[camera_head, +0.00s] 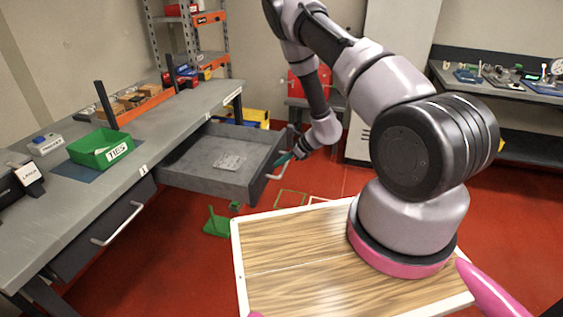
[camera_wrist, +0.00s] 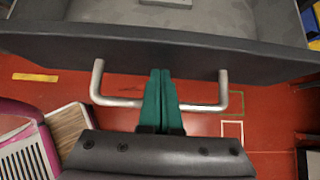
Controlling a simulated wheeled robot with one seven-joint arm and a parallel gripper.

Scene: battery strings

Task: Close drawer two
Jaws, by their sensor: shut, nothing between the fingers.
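The open drawer (camera_head: 207,178) is pulled out from under the grey workbench, and a pale flat item (camera_head: 230,162) lies in it. Its bar handle (camera_head: 279,172) is on the front panel; the handle also shows in the wrist view (camera_wrist: 223,90). My gripper (camera_head: 284,158) is at the drawer front by the handle. In the wrist view its green fingers (camera_wrist: 161,75) are together and empty, between the two handle posts, with the tips close to the front panel. I cannot tell whether they touch it. A second drawer (camera_head: 100,225) at the left is shut.
The workbench (camera_head: 190,105) carries a green bin (camera_head: 100,148) labelled TIES and an orange-edged tray (camera_head: 140,107). A green stand (camera_head: 216,222) is on the red floor below the open drawer. My wooden-topped base is at the front. A second bench stands at the far right.

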